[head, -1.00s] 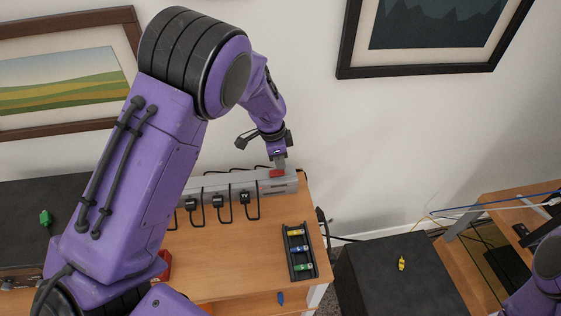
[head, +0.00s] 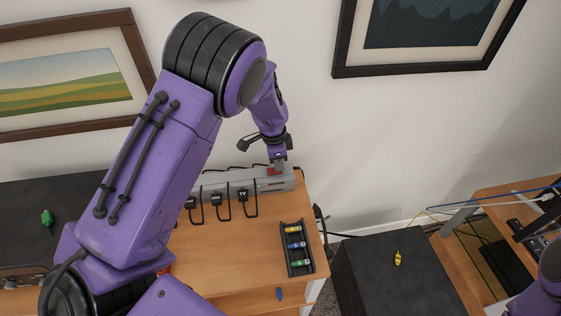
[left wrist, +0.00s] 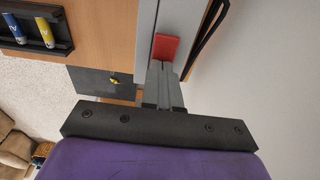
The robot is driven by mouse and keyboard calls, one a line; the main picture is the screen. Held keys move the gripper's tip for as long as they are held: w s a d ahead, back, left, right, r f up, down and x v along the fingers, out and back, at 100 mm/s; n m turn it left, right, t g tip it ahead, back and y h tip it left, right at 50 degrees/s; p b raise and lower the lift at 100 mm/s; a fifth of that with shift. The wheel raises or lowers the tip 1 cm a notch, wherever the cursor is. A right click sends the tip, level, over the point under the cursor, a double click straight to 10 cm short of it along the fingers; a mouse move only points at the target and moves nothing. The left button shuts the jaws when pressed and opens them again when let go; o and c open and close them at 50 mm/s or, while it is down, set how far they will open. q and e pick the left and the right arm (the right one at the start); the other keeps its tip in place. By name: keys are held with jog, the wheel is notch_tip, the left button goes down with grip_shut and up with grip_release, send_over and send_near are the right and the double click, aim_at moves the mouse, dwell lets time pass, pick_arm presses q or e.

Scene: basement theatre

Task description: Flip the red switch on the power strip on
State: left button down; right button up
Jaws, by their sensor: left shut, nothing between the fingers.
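The grey power strip (head: 235,183) lies along the back edge of the wooden desk, with several black plugs in it. Its red switch (left wrist: 165,47) is near the strip's right end in the head view. It shows just past my left fingertips in the left wrist view. My left gripper (head: 279,166) points down at the switch and is shut with nothing held. In the left wrist view the fingertips (left wrist: 161,66) overlap the edge of the red switch; I cannot tell for certain whether they press it. My right gripper is not in view.
A black tray with batteries (head: 297,248) sits on the desk's right part. A dark box (head: 375,285) with a yellow item (head: 397,258) stands right of the desk. The wall is close behind the strip.

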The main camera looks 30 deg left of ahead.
aim_at(272, 170)
pick_arm(q)
jog(key=shift+s+a+p, duration=0.3)
jog(key=shift+s+a, duration=0.15)
jog(key=shift+a, duration=0.2)
jog(key=shift+r, duration=0.1)
notch_tip(272, 170, up, 4)
jog(key=p, duration=0.4)
jog(key=shift+a+r, duration=0.1)
jog(key=shift+r, duration=0.45)
notch_tip(272, 170, up, 9)
jog(key=b, duration=0.1)
jog(key=shift+s+a+b, duration=0.4)
jog(key=shift+s, duration=0.05)
jog(key=shift+f, duration=0.15)
